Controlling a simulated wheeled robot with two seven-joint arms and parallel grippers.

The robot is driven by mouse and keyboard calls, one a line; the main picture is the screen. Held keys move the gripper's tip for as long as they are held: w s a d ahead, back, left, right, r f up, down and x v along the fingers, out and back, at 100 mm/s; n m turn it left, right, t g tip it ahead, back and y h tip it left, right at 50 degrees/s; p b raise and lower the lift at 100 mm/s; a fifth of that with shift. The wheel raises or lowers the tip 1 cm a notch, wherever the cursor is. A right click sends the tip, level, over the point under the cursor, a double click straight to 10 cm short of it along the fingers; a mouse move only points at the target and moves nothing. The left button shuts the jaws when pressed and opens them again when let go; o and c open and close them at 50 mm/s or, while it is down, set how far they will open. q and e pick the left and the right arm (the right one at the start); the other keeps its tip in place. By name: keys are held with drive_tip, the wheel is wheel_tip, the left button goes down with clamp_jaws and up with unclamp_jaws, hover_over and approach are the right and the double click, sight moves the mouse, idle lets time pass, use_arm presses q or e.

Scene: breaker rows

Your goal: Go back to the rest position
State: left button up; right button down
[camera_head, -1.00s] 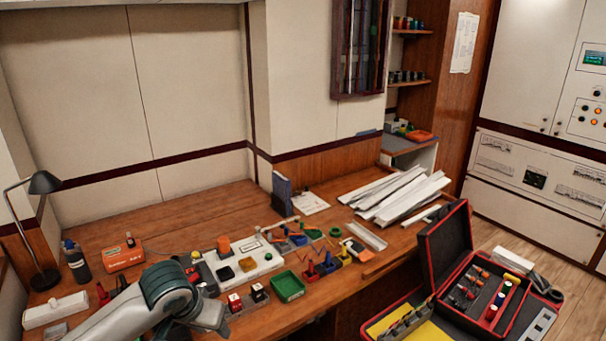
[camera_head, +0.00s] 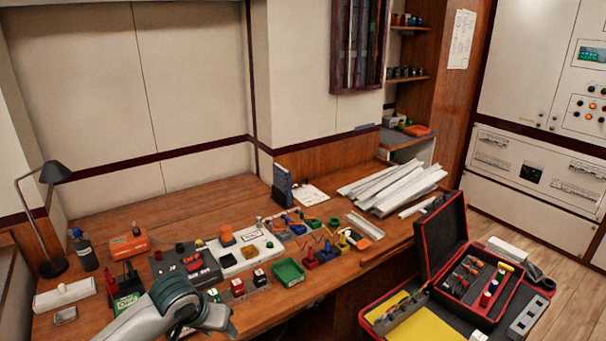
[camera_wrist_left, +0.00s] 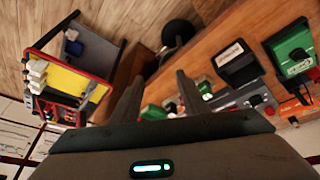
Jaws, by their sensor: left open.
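My left arm (camera_head: 165,310) comes in at the bottom left of the head view, in front of the workbench (camera_head: 110,210). Its fingertips do not show there. In the left wrist view my left gripper (camera_wrist_left: 158,98) is open, with its two dark fingers apart and nothing between them. The bench edge and part of the floor lie beyond the fingers. My right gripper is in neither view.
A dark box with red "OFF" lettering (camera_head: 188,249), a green tray (camera_head: 289,271) and an orange box (camera_head: 128,243) stand on the bench. An open red-edged case (camera_head: 447,243) stands at right. White trunking strips (camera_head: 395,187) lie at the back right.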

use_arm(q)
drive_tip(key=s+a+f+n+b, duration=0.1)
drive_tip(key=a+f, duration=0.1)
drive_tip(key=f, duration=1.3)
drive_tip(key=s+a+f+n+b, duration=0.1)
drive_tip(key=s+a+f, duration=0.1)
drive_tip(key=f, duration=1.2)
drive_tip(key=s+a+f+g+y+b, duration=0.1)
drive_tip(key=s+a+f, duration=0.2)
drive_tip(key=s+f, duration=1.35)
drive_tip(key=s+f+m+g, duration=0.1)
drive_tip(key=s+f, duration=0.4)
drive_tip(key=s, duration=0.6)
drive_tip(key=s+d+f+m+b, duration=0.1)
drive_tip(key=s+f, duration=0.5)
drive_tip(key=s, duration=0.6)
drive_tip(key=s+f+g+b, duration=0.1)
drive_tip(key=s+f, duration=0.5)
drive_tip(key=s, duration=0.6)
drive_tip(key=shift+s+d+m+g, duration=0.25)
drive_tip(key=shift+m+g, duration=0.05)
drive_tip(key=shift+m, duration=0.1)
